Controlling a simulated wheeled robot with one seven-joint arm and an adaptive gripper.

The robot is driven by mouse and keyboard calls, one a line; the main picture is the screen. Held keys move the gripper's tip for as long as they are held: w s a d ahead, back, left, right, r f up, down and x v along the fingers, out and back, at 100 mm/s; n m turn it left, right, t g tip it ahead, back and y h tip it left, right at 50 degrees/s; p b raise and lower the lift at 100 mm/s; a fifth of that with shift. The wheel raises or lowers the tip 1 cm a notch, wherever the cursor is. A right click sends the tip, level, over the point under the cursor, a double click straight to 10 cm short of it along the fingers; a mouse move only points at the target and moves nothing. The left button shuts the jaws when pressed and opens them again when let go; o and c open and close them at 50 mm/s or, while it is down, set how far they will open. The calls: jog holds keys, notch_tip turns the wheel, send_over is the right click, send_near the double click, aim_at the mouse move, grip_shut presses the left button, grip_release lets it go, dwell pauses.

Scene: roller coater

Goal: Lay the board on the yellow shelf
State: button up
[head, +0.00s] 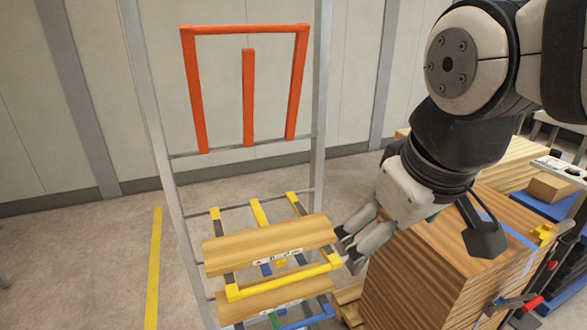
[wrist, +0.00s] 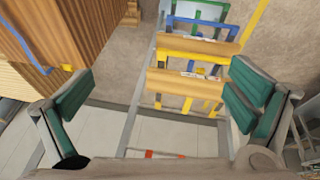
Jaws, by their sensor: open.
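A light wooden board (head: 268,244) lies across the bars of the yellow shelf (head: 285,281) on the rack in the head view. It looks flat, with a small label on its front edge. In the wrist view, the board (wrist: 180,84) and the yellow shelf (wrist: 196,57) show beyond the fingers. My gripper (head: 348,250) is just right of the board's right end, apart from it as far as I can tell. In the wrist view my gripper (wrist: 160,80) has its green-padded fingers wide apart with nothing between them.
A second board (head: 262,299) lies on a lower level, above blue and green bars. A red frame (head: 248,95) stands higher on the grey rack. A tall stack of boards (head: 425,275) stands right of the rack, with clamps beside it. Floor left of the rack is clear.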

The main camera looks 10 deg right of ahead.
jog(key=s+m, duration=0.1)
jog(key=s+f+m, duration=0.1)
jog(key=s+d+m, duration=0.1)
jog(key=shift+s+f+t+y, duration=0.3)
jog(key=shift+s+f+t, duration=0.05)
jog(key=shift+s+t, duration=0.05)
dwell(1.0)
